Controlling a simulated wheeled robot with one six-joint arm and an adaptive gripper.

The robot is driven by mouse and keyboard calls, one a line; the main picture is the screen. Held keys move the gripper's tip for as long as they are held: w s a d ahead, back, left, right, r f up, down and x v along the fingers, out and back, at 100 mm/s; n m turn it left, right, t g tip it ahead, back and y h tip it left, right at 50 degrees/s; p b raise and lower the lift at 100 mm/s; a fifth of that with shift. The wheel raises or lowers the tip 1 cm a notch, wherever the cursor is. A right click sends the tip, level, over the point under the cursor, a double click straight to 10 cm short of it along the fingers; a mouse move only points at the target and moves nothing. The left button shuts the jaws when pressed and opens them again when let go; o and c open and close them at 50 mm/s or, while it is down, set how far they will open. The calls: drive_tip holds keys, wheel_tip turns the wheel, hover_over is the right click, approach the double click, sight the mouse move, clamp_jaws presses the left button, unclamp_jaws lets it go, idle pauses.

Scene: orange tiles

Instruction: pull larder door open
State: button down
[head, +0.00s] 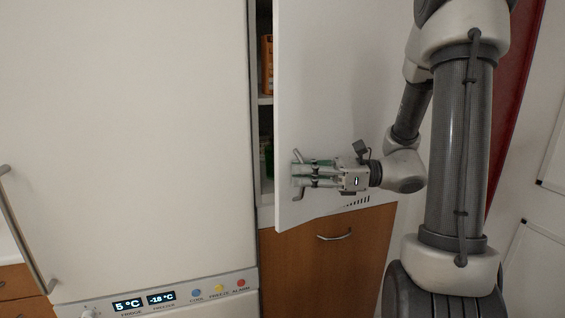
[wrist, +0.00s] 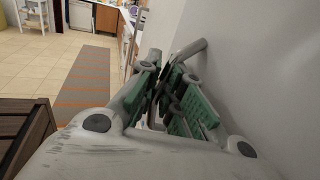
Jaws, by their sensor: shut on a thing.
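The larder door (head: 335,90) is a tall white panel in the head view, standing partly open with a dark gap along its left edge. Shelves with an orange package (head: 267,65) show through the gap. My gripper (head: 302,173) is shut on the door's metal handle (head: 298,156), near the door's lower left corner. In the wrist view the green-padded fingers (wrist: 180,105) close around the handle (wrist: 190,50), and the white door surface (wrist: 265,60) fills the right side. The fingers hide the middle of the handle.
A white fridge (head: 125,130) with a display panel stands left of the larder. A wooden drawer front (head: 330,250) with a metal handle is below the door. The wrist view shows open tiled floor (wrist: 50,60) with a grey runner (wrist: 88,75) and a dark wooden piece (wrist: 25,130) at left.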

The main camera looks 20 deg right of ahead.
drive_tip(key=s+d+n+g, duration=0.2)
drive_tip(key=s+d+g, duration=0.1)
drive_tip(key=s+d, duration=0.4)
drive_tip(key=s+d+n+g, duration=0.2)
drive_tip(key=s+d, duration=0.5)
drive_tip(key=s, duration=0.6)
drive_tip(key=shift+s+g+y, duration=0.3)
drive_tip(key=shift+g+y, duration=0.1)
drive_tip(key=shift+g, duration=0.4)
drive_tip(key=shift+f, duration=0.15)
drive_tip(key=c, duration=1.8)
unclamp_jaws()
drive_tip(key=shift+c, duration=0.2)
